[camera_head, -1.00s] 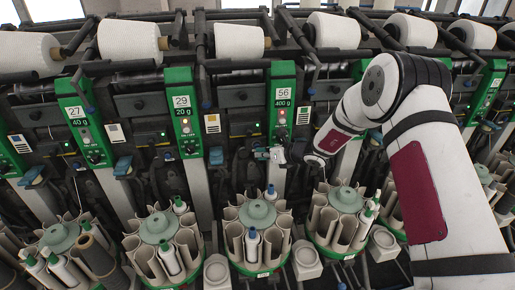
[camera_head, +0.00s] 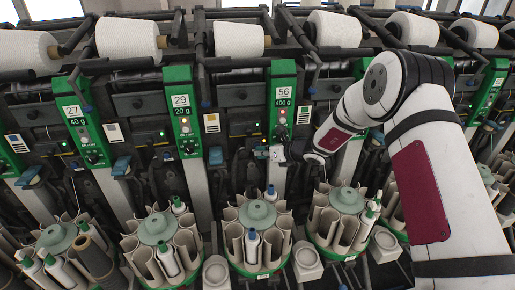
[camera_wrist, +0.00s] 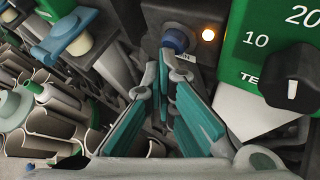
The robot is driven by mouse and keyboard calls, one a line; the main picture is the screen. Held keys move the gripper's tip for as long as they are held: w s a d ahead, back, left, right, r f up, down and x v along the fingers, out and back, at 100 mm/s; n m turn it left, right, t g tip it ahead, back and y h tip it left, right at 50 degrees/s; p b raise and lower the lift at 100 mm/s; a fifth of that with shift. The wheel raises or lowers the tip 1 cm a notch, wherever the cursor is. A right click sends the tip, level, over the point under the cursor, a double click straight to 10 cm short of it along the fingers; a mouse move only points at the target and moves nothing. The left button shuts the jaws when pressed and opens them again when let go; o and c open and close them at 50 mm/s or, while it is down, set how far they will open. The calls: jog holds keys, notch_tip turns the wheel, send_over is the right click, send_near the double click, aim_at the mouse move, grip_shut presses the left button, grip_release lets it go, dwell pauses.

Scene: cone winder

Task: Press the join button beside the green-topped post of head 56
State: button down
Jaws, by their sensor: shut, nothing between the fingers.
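The green-topped post of head 56 (camera_head: 283,92) stands right of centre in the head view. Its green panel (camera_wrist: 255,45) fills the upper right of the wrist view, with a black knob (camera_wrist: 293,78). Left of that panel, on a dark housing, is a blue button (camera_wrist: 175,40) with a small label under it and a lit amber lamp (camera_wrist: 208,34) to its right. My gripper (camera_wrist: 170,68) has teal-padded fingers, shut and empty, with tips just below the blue button. I cannot tell whether they touch it. In the head view my gripper (camera_head: 270,153) is small, low beside the post.
Round bobbin magazines (camera_head: 257,215) stand below the heads. A blue-topped part (camera_wrist: 65,32) and magazine tubes (camera_wrist: 50,125) lie left of my fingers in the wrist view. Neighbouring post 29 (camera_head: 182,110) is to the left. Yarn cones (camera_head: 239,40) line the top.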

jog(key=shift+s, duration=0.1)
dwell(0.3)
jog(key=shift+s+d+p, duration=0.25)
jog(key=shift+s+p, duration=0.5)
jog(key=shift+s+d+p, duration=0.25)
jog(key=shift+s+p, duration=0.4)
jog(key=shift+s, duration=0.15)
jog(key=shift+s+d+p, duration=0.2)
jog(key=shift+s+p, duration=0.45)
jog(key=shift+s, duration=0.15)
jog(key=shift+s+d+p, duration=0.25)
jog(key=shift+s+p, duration=0.4)
jog(key=shift+s, duration=0.15)
